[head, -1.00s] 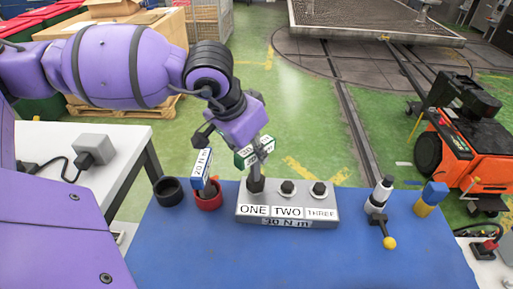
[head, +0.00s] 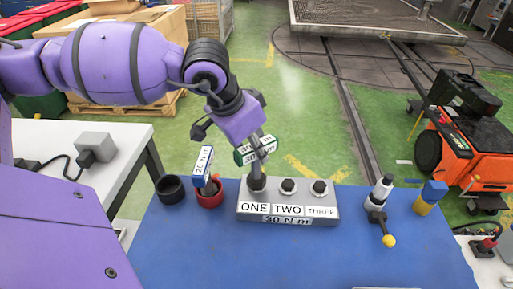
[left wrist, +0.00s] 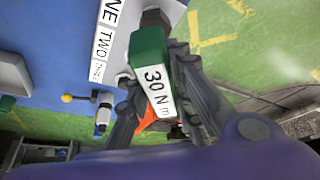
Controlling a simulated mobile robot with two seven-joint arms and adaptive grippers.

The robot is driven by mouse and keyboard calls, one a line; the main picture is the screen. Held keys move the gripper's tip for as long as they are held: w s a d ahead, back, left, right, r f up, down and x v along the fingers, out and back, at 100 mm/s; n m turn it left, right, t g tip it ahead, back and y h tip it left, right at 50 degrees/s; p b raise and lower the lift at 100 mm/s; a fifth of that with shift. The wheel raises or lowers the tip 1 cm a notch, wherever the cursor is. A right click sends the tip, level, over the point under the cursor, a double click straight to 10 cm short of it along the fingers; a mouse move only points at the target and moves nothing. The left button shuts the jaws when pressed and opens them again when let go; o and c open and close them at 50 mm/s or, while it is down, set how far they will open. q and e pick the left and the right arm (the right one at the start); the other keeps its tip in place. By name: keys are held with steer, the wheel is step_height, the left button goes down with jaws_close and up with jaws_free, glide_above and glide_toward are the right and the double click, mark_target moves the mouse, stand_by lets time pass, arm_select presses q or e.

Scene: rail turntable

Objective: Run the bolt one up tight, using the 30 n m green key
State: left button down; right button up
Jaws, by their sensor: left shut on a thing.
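My left gripper (head: 258,146) is shut on the green key, labelled 30 N m (head: 243,156). The key stands about upright over bolt one, its dark lower end (head: 257,183) at that bolt and hiding it. In the left wrist view the green key (left wrist: 150,55) sits between the two fingers (left wrist: 160,100). The grey bolt block (head: 290,199) is labelled ONE, TWO, THREE, with 30 N m on its front. Bolt two (head: 288,186) and bolt three (head: 320,187) are bare. My right gripper is not in view.
A blue key labelled 20 N m (head: 202,162) stands in a red cup (head: 210,196). Beside it is an empty black cup (head: 171,188). A white-and-black tool with a yellow ball handle (head: 382,200) and a blue-and-yellow item (head: 430,197) stand right.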

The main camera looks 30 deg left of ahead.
arm_select(q)
steer(key=shift+m, duration=0.5)
steer(key=shift+m+h, duration=0.3)
steer(key=shift+m+g+p, duration=0.3)
steer(key=shift+m+p, duration=0.05)
steer(key=shift+m, duration=0.15)
steer(key=shift+n+b, duration=0.35)
steer(key=shift+n, duration=0.25)
steer(key=shift+r, duration=0.15)
